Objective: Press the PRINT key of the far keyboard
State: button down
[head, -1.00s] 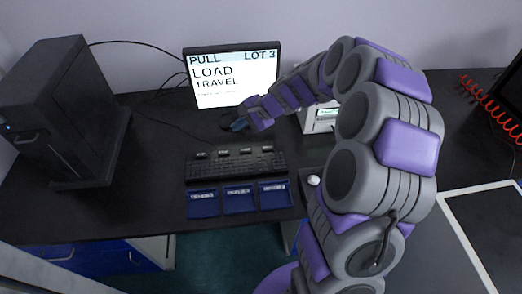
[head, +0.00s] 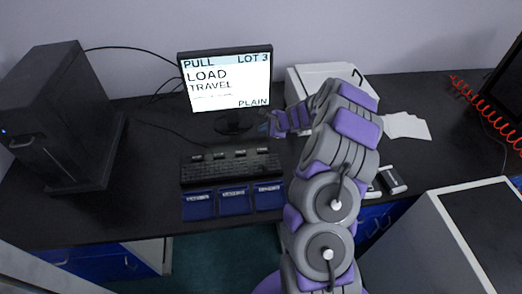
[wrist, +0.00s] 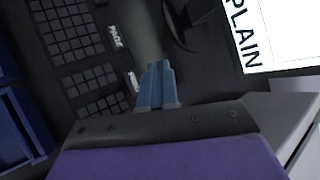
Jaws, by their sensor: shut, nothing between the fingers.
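The black keyboard (head: 232,170) lies on the dark desk below the monitor, with a row of small labelled keys along its back edge. Their words are too small to read in the head view. In the wrist view the keyboard (wrist: 72,42) fills the left side. A key marked PAGE (wrist: 116,37) is legible, and another pale label (wrist: 132,82) is partly hidden by my fingers. I cannot make out PRINT. My gripper (head: 268,128) is right of the monitor's foot, behind the keyboard's right end. Its blue fingers (wrist: 156,80) are shut and empty; contact with a key cannot be told.
The monitor (head: 225,80) reads PULL, LOT 3, LOAD TRAVEL, PLAIN. Three blue trays (head: 234,202) sit before the keyboard. A black tower (head: 60,115) stands left. A white machine (head: 320,78) and papers (head: 405,126) are behind and right of my arm.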

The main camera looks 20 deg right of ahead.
aim_at(264, 150)
jog(key=shift+f, duration=0.1)
notch_tip(264, 150, down, 9)
jog(key=b, duration=0.7)
dwell(2.0)
jog(key=shift+a+f, duration=0.1)
jog(key=shift+f, duration=0.05)
jog(key=shift+f+b, duration=0.45)
dwell(0.8)
jog(key=shift+r, duration=0.1)
jog(key=shift+r+p, duration=0.8)
jog(key=shift+r, duration=0.1)
jog(key=shift+r+p, duration=2.05)
jog(key=shift+r, duration=0.35)
